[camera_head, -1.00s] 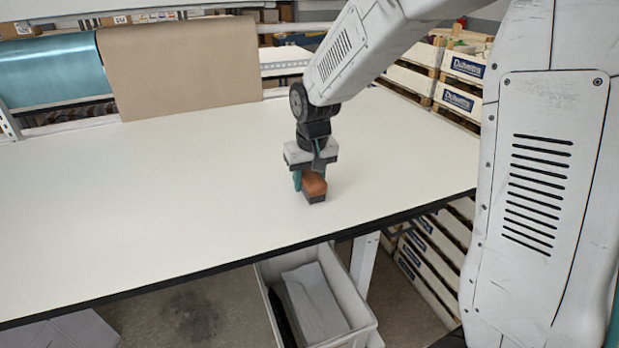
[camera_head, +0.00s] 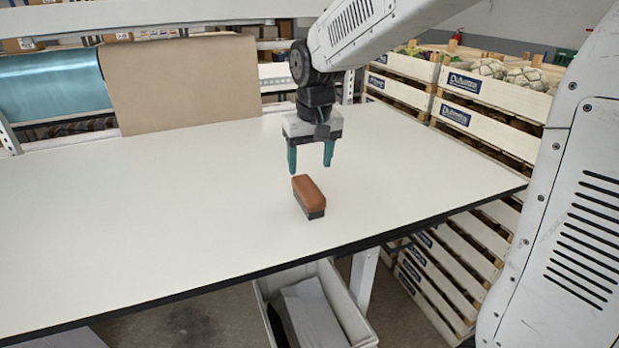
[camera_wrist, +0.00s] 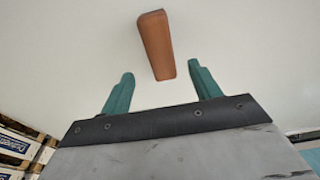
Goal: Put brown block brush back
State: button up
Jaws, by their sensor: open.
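The brown block brush (camera_head: 309,195) lies on the white table with its dark bristle side down, near the table's front edge. My gripper (camera_head: 310,168) is open and empty, with its two green fingers pointing down above and behind the brush, apart from it. In the wrist view the brush (camera_wrist: 156,45) shows as a brown block beyond the fingertips, roughly in line with the gap between the fingers of my gripper (camera_wrist: 162,78).
The white table (camera_head: 150,200) is otherwise clear. A brown paper roll (camera_head: 185,80) and a blue roll (camera_head: 50,85) hang behind it. Stacked wooden crates (camera_head: 490,125) stand along the right side. A pale bin (camera_head: 345,310) sits on the floor below the front edge.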

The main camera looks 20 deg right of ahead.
jog(key=shift+s+r, duration=0.15)
jog(key=shift+r, duration=0.8)
jog(key=shift+s, duration=0.15)
jog(key=s+d, duration=0.3)
jog(key=s, duration=2.5)
jog(key=shift+f+g, duration=0.3)
jog(key=shift+d, duration=0.1)
